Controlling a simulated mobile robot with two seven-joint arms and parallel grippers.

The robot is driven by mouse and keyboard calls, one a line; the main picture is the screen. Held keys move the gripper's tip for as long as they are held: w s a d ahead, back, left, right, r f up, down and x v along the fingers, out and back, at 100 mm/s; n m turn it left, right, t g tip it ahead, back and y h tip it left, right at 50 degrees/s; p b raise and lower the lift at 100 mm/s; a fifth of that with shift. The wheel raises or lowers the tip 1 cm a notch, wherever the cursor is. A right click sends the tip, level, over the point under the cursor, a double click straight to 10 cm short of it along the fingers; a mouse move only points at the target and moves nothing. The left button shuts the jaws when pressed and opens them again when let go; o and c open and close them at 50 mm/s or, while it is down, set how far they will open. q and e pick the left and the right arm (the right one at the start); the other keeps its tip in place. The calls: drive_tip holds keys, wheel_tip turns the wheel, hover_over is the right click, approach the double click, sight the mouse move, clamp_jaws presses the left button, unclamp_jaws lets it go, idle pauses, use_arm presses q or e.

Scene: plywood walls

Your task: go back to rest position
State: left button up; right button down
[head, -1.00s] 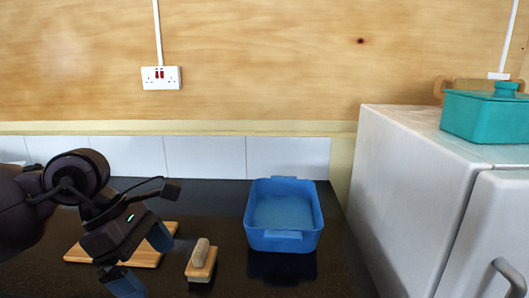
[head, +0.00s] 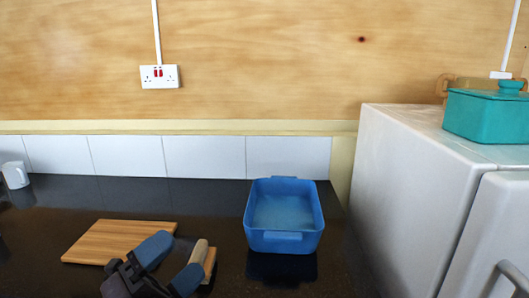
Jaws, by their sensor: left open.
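My left gripper (head: 170,265) is at the lower left of the head view, low in the frame. Its two blue fingertips are apart, and nothing shows between them. A wooden brush-like block (head: 205,256) with a rounded handle lies on the dark counter, partly hidden behind the right fingertip. I cannot tell whether they touch. My right gripper is not in view.
A wooden board (head: 115,240) lies on the dark counter (head: 75,200) behind the gripper. An empty-looking blue tray (head: 284,237) stands to the right. A white mug (head: 15,174) is at far left. A white fridge (head: 405,190) bearing a teal lidded pot (head: 487,117) bounds the right.

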use_arm(q)
drive_tip(key=s+a+f+n+g+y, duration=0.1)
drive_tip(key=s+a+f+n+y, duration=0.1)
drive_tip(key=a+f+n+y, duration=0.6)
drive_tip(key=s+a+f+n+y, duration=0.3)
drive_tip(key=a+f+n+y, duration=0.2)
drive_tip(key=f+n+y, duration=0.65)
drive_tip(key=s+a+f+n+g+h, duration=0.1)
drive_tip(key=s+f+n+g, duration=0.5)
drive_tip(key=s, duration=0.6)
drive_tip(key=s+f+n+g+h, duration=0.1)
drive_tip(key=s+f+n+g, duration=0.2)
drive_tip(key=s+f+g, duration=0.6)
drive_tip(key=w+t+p, duration=0.3)
drive_tip(key=w+t, duration=0.5)
drive_tip(key=t, duration=0.3)
drive_tip(key=shift+f+m+h, duration=0.2)
drive_tip(key=shift+m+h, duration=0.25)
